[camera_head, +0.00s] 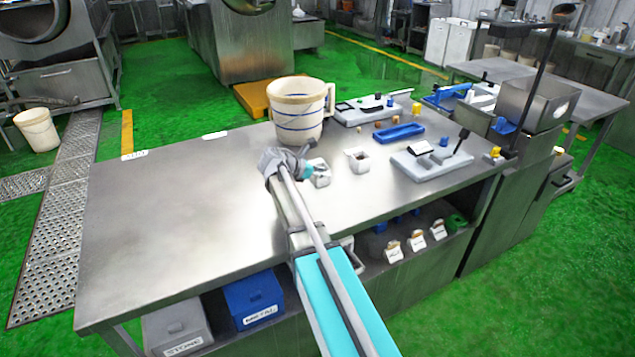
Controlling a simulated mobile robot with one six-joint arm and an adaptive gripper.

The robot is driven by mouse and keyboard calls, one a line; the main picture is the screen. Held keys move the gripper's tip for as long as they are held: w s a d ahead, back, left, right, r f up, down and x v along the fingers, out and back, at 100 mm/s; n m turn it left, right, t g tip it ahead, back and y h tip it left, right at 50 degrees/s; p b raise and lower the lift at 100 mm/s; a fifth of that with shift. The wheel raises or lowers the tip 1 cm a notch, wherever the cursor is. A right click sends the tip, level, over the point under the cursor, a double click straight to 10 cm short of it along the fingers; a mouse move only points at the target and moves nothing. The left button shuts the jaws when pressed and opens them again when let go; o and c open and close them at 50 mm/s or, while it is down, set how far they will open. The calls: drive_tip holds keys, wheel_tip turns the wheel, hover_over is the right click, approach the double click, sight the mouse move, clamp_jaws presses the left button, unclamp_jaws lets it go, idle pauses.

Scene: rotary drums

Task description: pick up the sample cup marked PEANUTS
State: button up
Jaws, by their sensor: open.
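Two small white cups stand on the steel table (180,205). One cup (321,178) is right beside my gripper (306,163), partly behind it; I cannot tell if they touch. The other cup (358,161) stands a little to the right, with something brown in it. No PEANUTS marking is readable on either. My gripper is open, low over the table, and its fingers are partly hidden by my arm.
A large cream jug (299,108) with blue bands stands just behind my gripper. A blue tray (399,133) and a grey device (430,163) are to the right. Small labelled containers (417,241) sit on the shelf below. The table's left half is mostly clear.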

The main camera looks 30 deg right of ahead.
drive_tip(key=shift+d+f, duration=0.2)
drive_tip(key=shift+d, duration=0.15)
idle(0.3)
clamp_jaws()
